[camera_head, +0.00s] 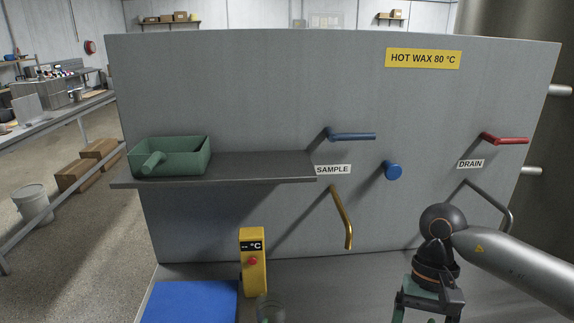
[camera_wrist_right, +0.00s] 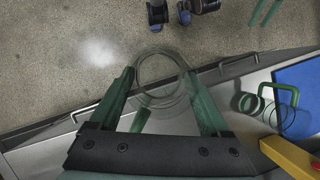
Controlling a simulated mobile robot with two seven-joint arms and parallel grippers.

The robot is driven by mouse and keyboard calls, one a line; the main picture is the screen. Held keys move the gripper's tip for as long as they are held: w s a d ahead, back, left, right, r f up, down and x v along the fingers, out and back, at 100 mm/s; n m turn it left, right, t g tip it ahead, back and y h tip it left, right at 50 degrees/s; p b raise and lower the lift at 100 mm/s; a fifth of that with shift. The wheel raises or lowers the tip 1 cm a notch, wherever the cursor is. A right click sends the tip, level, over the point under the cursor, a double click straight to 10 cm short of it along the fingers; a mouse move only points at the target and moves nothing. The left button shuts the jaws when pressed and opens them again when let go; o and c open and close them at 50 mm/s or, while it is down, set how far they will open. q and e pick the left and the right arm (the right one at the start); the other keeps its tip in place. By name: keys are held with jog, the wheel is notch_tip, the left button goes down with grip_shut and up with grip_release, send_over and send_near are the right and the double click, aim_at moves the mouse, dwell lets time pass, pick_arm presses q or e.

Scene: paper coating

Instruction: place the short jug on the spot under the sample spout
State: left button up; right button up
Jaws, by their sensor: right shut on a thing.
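My right gripper (camera_head: 428,312) is low at the right of the head view. In the wrist view its green fingers (camera_wrist_right: 158,82) are closed on the sides of a clear round jug (camera_wrist_right: 163,98), with a green handle piece below. A second clear jug with a green handle (camera_wrist_right: 280,95) stands beside the blue mat; its top shows at the bottom of the head view (camera_head: 270,308). I cannot tell their heights apart. The brass sample spout (camera_head: 343,220) hangs under the SAMPLE label (camera_head: 333,170), left of my gripper. No marked spot shows below it. My left gripper is not in view.
A yellow thermometer box (camera_head: 254,262) stands left of the spout, near the blue mat (camera_head: 190,303). A grey shelf (camera_head: 250,170) with a green tray (camera_head: 190,147) juts from the panel. A bent drain pipe (camera_head: 493,202) is near my right arm. The counter under the spout looks clear.

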jog(key=n, duration=0.1)
jog(key=n+h, duration=0.1)
jog(key=a+n, duration=0.1)
jog(key=shift+s+a+r+n+p, duration=0.1)
jog(key=shift+s+r+n+p, duration=0.2)
jog(key=shift+s+n, duration=0.1)
jog(key=shift+w+r, duration=0.1)
dwell(0.4)
